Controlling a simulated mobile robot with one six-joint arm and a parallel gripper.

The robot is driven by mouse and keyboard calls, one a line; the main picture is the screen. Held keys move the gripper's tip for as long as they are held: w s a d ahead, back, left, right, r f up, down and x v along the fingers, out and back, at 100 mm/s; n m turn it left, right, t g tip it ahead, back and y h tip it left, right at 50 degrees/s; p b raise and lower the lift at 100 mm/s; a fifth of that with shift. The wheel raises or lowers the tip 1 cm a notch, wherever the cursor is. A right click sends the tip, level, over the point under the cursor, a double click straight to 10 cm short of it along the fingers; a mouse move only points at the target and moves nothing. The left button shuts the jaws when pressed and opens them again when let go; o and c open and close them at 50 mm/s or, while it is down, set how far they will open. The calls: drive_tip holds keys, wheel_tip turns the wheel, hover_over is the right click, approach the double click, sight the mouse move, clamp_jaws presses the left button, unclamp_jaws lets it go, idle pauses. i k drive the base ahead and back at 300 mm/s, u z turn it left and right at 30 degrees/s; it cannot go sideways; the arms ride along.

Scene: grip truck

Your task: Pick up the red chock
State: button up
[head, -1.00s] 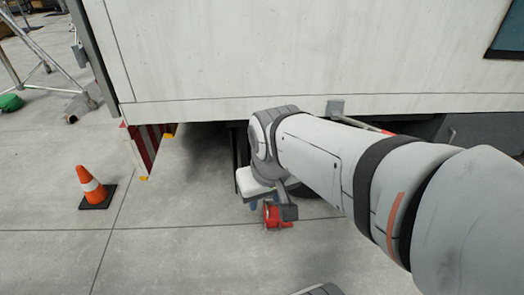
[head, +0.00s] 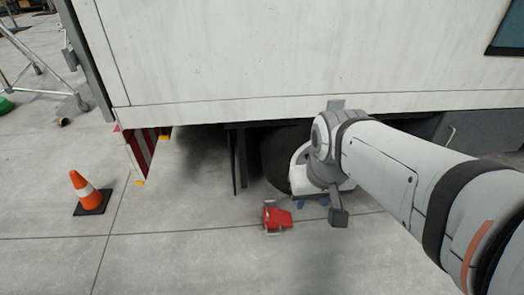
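The red chock (head: 278,217) lies on the concrete floor in the head view, just in front of the truck's dark wheel (head: 277,160). It is red with a pale handle or bar on its left side. My gripper (head: 335,215) is to the right of the chock and apart from it in the picture. One dark grey finger part shows; the rest is hidden behind my wrist and arm. I cannot see whether the fingers are open or shut.
The white truck body (head: 300,60) overhangs the wheel and floor. A red-and-white striped panel (head: 142,150) hangs at its rear corner. An orange cone (head: 86,190) stands at the left. The floor in front of the chock is clear.

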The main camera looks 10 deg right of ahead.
sight(273, 218)
drive_tip(key=u, duration=0.05)
drive_tip(key=i, duration=0.95)
drive_tip(key=z, duration=0.1)
